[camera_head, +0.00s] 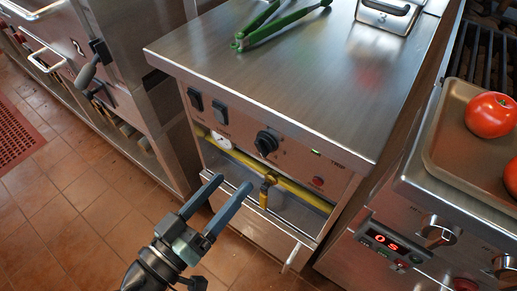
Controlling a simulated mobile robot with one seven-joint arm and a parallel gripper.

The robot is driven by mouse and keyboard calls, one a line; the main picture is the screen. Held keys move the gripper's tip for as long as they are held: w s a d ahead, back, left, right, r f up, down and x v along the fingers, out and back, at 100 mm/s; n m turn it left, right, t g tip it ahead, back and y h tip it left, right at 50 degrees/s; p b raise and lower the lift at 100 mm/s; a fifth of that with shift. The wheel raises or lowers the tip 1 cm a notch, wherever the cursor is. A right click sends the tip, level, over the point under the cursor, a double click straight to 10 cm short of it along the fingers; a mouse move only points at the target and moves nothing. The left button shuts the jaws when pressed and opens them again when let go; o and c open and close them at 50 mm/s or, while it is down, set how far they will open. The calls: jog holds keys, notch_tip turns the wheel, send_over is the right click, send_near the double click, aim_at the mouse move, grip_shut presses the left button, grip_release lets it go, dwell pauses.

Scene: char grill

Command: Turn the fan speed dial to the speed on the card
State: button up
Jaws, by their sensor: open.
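A round black dial (265,142) is on the front panel of the steel counter unit, right of two black rocker switches. I cannot tell from its markings whether it is the fan speed dial. I cannot make out a card with a speed on it in this view. My gripper (232,184) is open and empty, its two blue-grey fingers pointing up toward the panel. It appears in the picture below and left of the dial, apart from it.
Below the panel is a recess with a yellow pipe (290,187) and a yellow-handled valve (266,190). Green tongs (282,24) lie on the steel top (260,75). At right are a tray (447,135) with tomatoes, a red digital display (386,242) and metal knobs (438,232).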

aim_at(260, 151)
jog(key=x, duration=0.9)
grip_shut()
